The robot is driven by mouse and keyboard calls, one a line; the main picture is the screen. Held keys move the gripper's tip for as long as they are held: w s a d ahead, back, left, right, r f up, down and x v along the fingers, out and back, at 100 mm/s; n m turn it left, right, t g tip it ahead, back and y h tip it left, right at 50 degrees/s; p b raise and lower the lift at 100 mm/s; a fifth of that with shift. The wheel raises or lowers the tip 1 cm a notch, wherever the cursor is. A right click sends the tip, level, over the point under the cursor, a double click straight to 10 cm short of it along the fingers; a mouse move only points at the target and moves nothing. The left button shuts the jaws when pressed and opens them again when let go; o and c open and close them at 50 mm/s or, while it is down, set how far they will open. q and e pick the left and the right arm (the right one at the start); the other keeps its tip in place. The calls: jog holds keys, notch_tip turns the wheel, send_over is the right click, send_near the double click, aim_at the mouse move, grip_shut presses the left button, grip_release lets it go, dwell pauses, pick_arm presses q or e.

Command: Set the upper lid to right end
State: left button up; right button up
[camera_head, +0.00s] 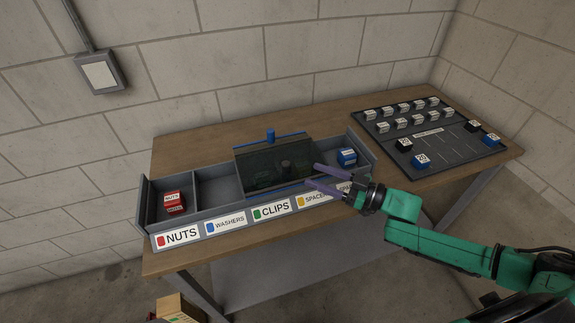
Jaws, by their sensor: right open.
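A dark, see-through lid (258,160) covers the middle of the grey compartment tray (210,236). A black knob (287,165) stands near the lid's middle, and a blue knob (270,135) rises at its back edge beside a blue strip. The frame does not clearly show whether two lids overlap here or which is upper. My right gripper (313,174) is open, its two purple fingers pointing left at the lid's right part, close to the black knob. I cannot tell whether they touch the lid. My left gripper is not in view.
Red boxes (174,203) lie in the leftmost compartment and a blue box (347,157) in the rightmost. A dark board (455,150) with several small blocks lies right on the wooden table (190,147).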

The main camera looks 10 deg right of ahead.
aim_at(285, 163)
jog(key=x, duration=0.6)
jog(key=shift+w+a+p, duration=0.1)
jog(key=shift+w+p, duration=0.1)
jog(key=shift+p, duration=0.15)
jog(key=x, duration=0.3)
jog(key=shift+a+f, duration=0.1)
jog(key=shift+w+a, duration=0.1)
jog(key=shift+f, duration=0.1)
grip_shut()
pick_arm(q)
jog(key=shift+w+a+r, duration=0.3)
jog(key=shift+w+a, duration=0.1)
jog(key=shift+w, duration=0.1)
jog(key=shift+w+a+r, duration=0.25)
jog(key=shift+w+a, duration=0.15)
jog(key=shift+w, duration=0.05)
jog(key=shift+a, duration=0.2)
